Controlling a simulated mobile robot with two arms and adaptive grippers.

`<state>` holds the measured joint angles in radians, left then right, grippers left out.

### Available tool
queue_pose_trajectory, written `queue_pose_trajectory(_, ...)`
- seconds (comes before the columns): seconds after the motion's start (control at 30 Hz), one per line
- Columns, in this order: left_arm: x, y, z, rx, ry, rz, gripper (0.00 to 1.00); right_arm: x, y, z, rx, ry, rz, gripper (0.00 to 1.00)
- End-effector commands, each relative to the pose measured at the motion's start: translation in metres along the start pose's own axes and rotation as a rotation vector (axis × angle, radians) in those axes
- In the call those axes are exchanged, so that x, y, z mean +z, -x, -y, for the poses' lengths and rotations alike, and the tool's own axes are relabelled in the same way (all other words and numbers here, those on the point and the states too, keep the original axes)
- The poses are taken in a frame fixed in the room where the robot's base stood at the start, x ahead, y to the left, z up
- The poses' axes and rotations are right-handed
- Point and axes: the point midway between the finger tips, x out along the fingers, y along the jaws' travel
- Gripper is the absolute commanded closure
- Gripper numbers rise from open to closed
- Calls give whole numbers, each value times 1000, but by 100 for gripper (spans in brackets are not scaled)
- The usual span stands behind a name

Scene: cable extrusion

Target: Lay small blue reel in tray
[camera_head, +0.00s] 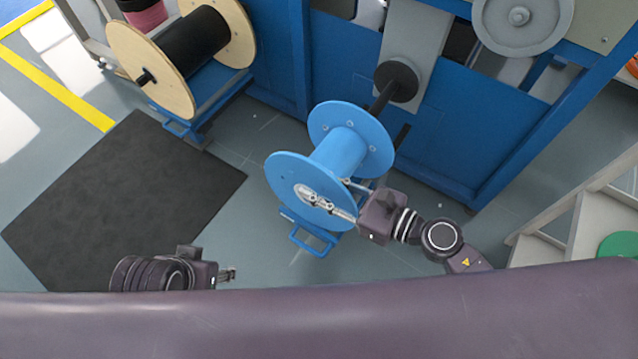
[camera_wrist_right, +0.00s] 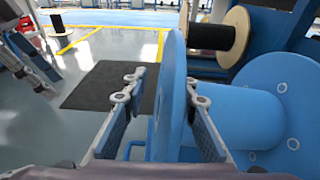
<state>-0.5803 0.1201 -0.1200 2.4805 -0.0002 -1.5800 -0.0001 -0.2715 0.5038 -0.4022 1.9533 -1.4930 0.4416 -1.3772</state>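A blue reel (camera_head: 340,152) with two round flanges is tilted in front of the blue machine, and it also fills the right part of the right wrist view (camera_wrist_right: 245,112). My right gripper (camera_head: 330,196) is at its near flange. In the right wrist view the fingers (camera_wrist_right: 168,92) stand apart, one on each side of the flange, with a clear gap on the left side. My left gripper (camera_head: 230,273) is low on the left, away from the reel; its fingers are too small to judge. No tray is clearly identifiable. A blue frame (camera_head: 312,240) shows below the reel.
A black shaft with a disc (camera_head: 397,80) sticks out of the machine (camera_head: 455,150) behind the reel. A wooden reel with black cable (camera_head: 190,48) stands at upper left. A dark mat (camera_head: 120,205) lies on the left floor. Pale steps (camera_head: 590,215) stand at right.

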Motion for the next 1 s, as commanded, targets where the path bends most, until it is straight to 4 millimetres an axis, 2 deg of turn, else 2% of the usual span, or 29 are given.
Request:
queue_pose_trajectory(0.03,0,-1,0,0,0,0,60,-18,2,-3,5,-9,-32,73)
queue_pose_trajectory(0.3,0,-2,0,1,0,0,60,-20,3,-3,5,-13,-35,73)
queue_pose_trajectory(0.43,0,-2,0,1,0,0,60,-20,12,-3,5,-12,-36,73)
queue_pose_trajectory(0.8,0,-1,0,0,0,0,60,-10,79,-4,3,-6,-18,73)
queue_pose_trajectory(1.0,0,0,0,0,0,0,60,-4,107,-3,1,-1,-6,73)
